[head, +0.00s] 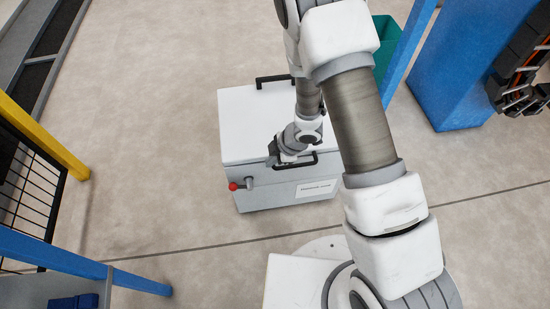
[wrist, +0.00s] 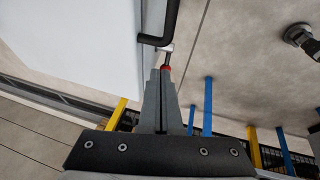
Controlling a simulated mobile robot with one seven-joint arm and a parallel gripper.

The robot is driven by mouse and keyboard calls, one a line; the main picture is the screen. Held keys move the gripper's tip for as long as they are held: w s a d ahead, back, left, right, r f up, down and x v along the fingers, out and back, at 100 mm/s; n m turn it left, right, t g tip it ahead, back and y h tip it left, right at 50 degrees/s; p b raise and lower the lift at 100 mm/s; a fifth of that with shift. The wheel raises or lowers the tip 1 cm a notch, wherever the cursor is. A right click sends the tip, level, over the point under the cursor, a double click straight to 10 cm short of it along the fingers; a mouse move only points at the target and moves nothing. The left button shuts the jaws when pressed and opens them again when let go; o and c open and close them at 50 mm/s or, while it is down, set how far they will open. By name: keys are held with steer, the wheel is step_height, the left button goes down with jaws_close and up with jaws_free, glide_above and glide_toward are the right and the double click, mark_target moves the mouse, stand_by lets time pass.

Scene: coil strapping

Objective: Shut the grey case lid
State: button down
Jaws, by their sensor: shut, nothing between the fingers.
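The grey case (head: 270,195) stands on the floor in the middle of the head view. Its pale lid (head: 250,120) lies roughly flat on top; I cannot tell if it is fully seated. A black handle (head: 306,161) is on the front side, partly behind my arm. A lever with a red knob (head: 233,186) sticks out at the front left. My gripper (head: 272,152) is shut and empty at the lid's front edge; contact is unclear. In the wrist view my fingers (wrist: 166,78) are together beside the pale lid panel (wrist: 70,45), below a black handle (wrist: 170,22).
Another black handle (head: 275,79) is at the lid's far edge. A blue pillar (head: 465,75) and a green bin (head: 385,40) stand at right. A yellow-railed mesh fence (head: 35,135) and a blue rail (head: 80,260) are at left. The floor left of the case is clear.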

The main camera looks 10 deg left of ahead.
mark_target(276, 169)
steer(key=shift+w+d+f+b, duration=0.2)
steer(key=shift+w+d+f, duration=0.05)
steer(key=shift+f, duration=0.3)
steer(key=shift+w+d+f+b, duration=0.15)
steer(key=shift+w+d+f, duration=0.1)
steer(key=shift+f, duration=0.3)
steer(key=shift+d+f+b, duration=0.1)
steer(key=shift+f+b, duration=0.3)
steer(key=shift+f, duration=0.3)
steer(key=shift+s, duration=0.1)
